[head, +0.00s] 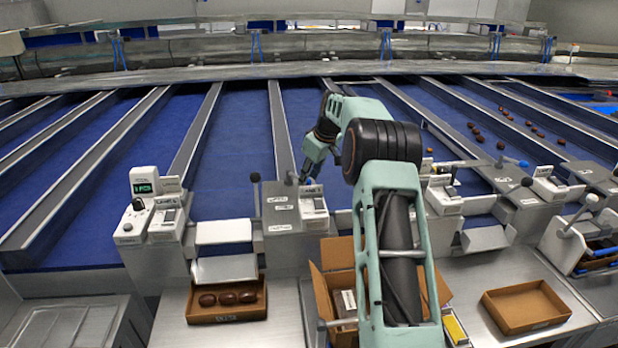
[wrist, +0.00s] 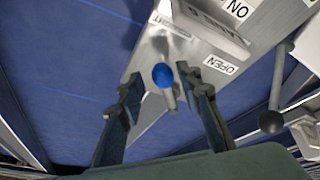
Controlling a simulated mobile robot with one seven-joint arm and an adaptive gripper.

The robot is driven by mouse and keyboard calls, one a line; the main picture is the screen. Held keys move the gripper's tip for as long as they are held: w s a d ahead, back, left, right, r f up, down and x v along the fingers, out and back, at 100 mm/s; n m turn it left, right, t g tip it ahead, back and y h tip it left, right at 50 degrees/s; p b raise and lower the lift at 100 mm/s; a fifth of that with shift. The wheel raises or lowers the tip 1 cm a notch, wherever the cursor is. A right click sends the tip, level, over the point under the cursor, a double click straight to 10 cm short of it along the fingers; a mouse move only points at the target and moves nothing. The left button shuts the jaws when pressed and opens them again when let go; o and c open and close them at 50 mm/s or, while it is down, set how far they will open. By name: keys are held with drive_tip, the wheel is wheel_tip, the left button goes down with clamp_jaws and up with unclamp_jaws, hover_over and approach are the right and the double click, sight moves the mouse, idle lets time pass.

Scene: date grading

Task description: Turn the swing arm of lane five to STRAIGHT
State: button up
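My gripper (head: 313,168) reaches down over the lane console (head: 315,211) in the middle of the head view. In the wrist view my gripper (wrist: 157,79) is open, with its two fingers well apart. A lever with a blue knob (wrist: 163,75) shows between the fingertips, closer to the right finger; I cannot tell whether either finger touches it.
A lever with a black knob (wrist: 271,122) stands near the gripper; it also shows in the head view (head: 255,178). A neighbouring console (head: 160,215) is at left. An open cardboard box (head: 330,278) and a tray of dates (head: 227,314) are in front. Blue lanes (head: 235,130) lie behind.

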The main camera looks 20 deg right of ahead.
drive_tip(key=v, duration=1.2)
idle(0.4)
